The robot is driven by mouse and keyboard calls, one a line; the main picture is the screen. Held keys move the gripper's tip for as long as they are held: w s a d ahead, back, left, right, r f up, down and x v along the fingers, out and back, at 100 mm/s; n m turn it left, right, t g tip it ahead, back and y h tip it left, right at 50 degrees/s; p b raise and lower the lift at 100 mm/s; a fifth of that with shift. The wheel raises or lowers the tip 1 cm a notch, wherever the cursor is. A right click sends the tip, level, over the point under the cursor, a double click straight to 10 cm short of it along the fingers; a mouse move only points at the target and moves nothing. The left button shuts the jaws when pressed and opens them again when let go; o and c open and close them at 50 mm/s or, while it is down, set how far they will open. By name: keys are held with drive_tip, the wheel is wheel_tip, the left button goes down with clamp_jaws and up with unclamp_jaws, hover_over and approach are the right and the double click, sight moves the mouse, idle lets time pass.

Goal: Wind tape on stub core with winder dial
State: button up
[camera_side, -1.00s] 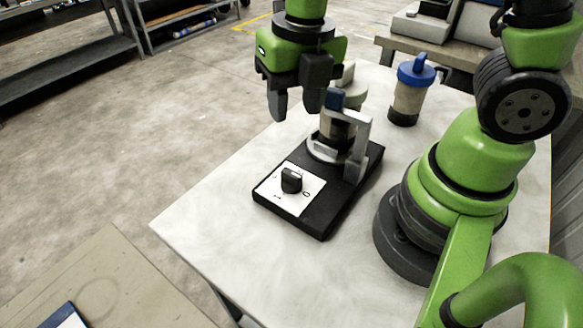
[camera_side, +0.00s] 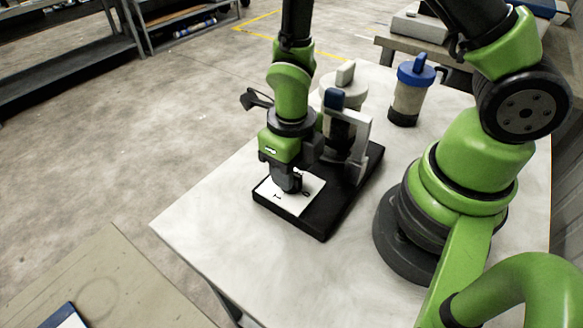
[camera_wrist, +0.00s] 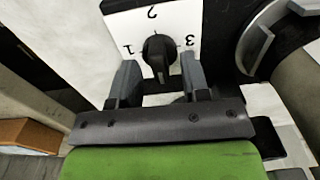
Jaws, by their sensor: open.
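The winder's black base (camera_side: 335,205) lies on the table, with a white dial plate (camera_side: 300,198) at its near end. My gripper (camera_side: 287,186) is low over this plate and hides the knob in the side view. In the wrist view the black dial knob (camera_wrist: 158,52) shows between my gripper's open fingers (camera_wrist: 160,76), on a plate marked 1, 2 and 3. Its long axis runs roughly toward the 2. Contact with the knob cannot be told. A dark core with a blue top (camera_side: 334,98) stands in the winder, beside a grey bracket (camera_side: 357,132).
A canister with a blue lid (camera_side: 410,92) and a pale lidded canister (camera_side: 351,88) stand at the back of the table (camera_side: 225,220). The front and left of the table are clear. A grey curved part (camera_wrist: 262,40) of the winder lies right of the dial.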

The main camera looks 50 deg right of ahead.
drive_tip(key=shift+f, duration=0.35)
drive_tip(key=shift+c, duration=0.4)
clamp_jaws()
drive_tip(key=shift+m, duration=0.3)
drive_tip(key=m, duration=1.1)
drive_tip(key=shift+m, duration=0.4)
